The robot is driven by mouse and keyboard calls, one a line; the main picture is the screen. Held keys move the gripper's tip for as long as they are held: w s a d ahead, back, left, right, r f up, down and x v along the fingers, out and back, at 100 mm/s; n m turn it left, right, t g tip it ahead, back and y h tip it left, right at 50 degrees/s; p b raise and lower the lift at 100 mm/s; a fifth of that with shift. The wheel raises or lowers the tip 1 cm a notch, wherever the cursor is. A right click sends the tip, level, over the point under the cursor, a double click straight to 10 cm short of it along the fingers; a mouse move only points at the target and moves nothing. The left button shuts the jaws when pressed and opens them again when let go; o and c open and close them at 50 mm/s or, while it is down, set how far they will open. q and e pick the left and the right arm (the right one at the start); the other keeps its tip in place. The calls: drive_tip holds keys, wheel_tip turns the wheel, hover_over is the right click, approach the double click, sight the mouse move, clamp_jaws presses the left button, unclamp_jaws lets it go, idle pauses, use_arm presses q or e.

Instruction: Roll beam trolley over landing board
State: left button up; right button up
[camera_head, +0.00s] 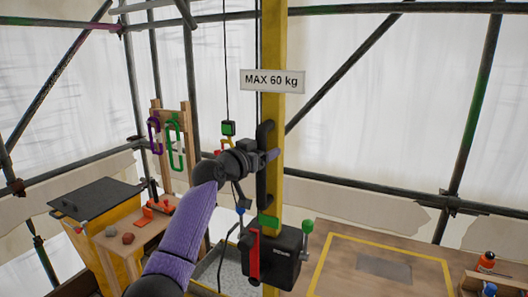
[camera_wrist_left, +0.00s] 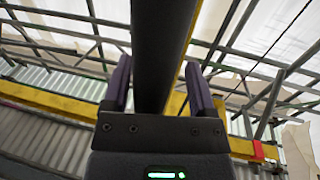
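My left gripper (camera_head: 268,155) reaches in from the left to a black vertical handle (camera_head: 264,190) beside a yellow post (camera_head: 273,95). In the left wrist view, a thick dark bar (camera_wrist_left: 160,35) lies between the spread fingers of my left gripper (camera_wrist_left: 158,80). I cannot tell whether both fingers press on it. A wooden landing board (camera_head: 335,278) with a yellow outline lies at the lower right. A yellow beam (camera_wrist_left: 60,102) crosses the wrist view, with a red piece (camera_wrist_left: 258,150) at its right. I cannot identify the trolley itself. My right gripper is not in view.
A "MAX 60 kg" sign (camera_head: 272,81) is on the post. A black box (camera_head: 284,258) with a green-knobbed lever (camera_head: 307,228) sits low on it. A wooden rack (camera_head: 174,140) and bench (camera_head: 130,240) stand left.

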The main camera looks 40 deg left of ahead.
use_arm(q)
drive_tip(key=shift+d, duration=0.15)
drive_tip(key=s+b, duration=0.3)
drive_tip(key=s, duration=0.6)
drive_tip(key=shift+s+d, duration=0.2)
drive_tip(key=shift+s, duration=0.2)
